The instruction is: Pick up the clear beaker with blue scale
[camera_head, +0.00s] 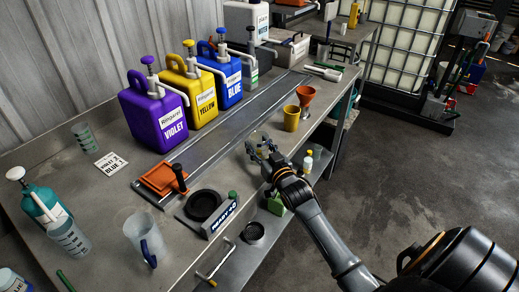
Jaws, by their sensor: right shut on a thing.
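My right gripper (261,148) is over the front part of the bench, left of the yellow cup. Its dark fingers are shut on a small, faint clear vessel, mostly hidden by the fingers; I cannot read any scale on it. A clear beaker with scale marks (68,238) stands at the bench's left end, beside a teal pump bottle. Another see-through graduated beaker (85,137) stands farther back, near a white label card. A larger clear jug with a blue handle (146,236) stands at the front left. My left gripper is not in view.
Violet (155,115), yellow (190,92) and blue (222,76) reagent canisters line the back. A yellow cup (291,118) and an orange funnel (306,95) stand right of the gripper. A black device (205,207) is to its left. The long grey strip mid-bench is mostly clear.

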